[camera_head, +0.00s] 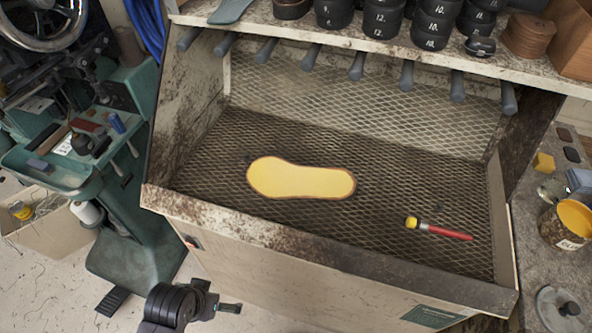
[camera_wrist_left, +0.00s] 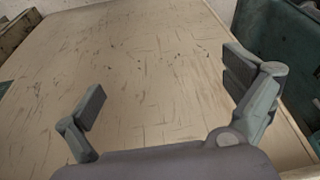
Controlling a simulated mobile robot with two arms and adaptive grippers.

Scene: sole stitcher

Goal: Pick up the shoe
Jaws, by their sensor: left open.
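A flat yellow shoe sole (camera_head: 300,181) with a brown edge lies on the dark mesh floor of the worn metal booth (camera_head: 300,248). No whole shoe shows in either view. My left gripper (camera_head: 228,308) is at the bottom of the head view, in front of the booth and below its front rim, well apart from the sole. In the left wrist view the left gripper (camera_wrist_left: 170,95) has its two fingers spread wide with nothing between them. It faces a scratched beige panel (camera_wrist_left: 150,60). My right gripper is in neither view.
A red-handled brush (camera_head: 440,229) with a yellow tip lies right of the sole. A row of grey pegs (camera_head: 310,57) hangs above the mesh, under a shelf with black containers (camera_head: 383,18). A green machine (camera_head: 130,200) stands left; a yellow pot (camera_head: 570,220) stands right.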

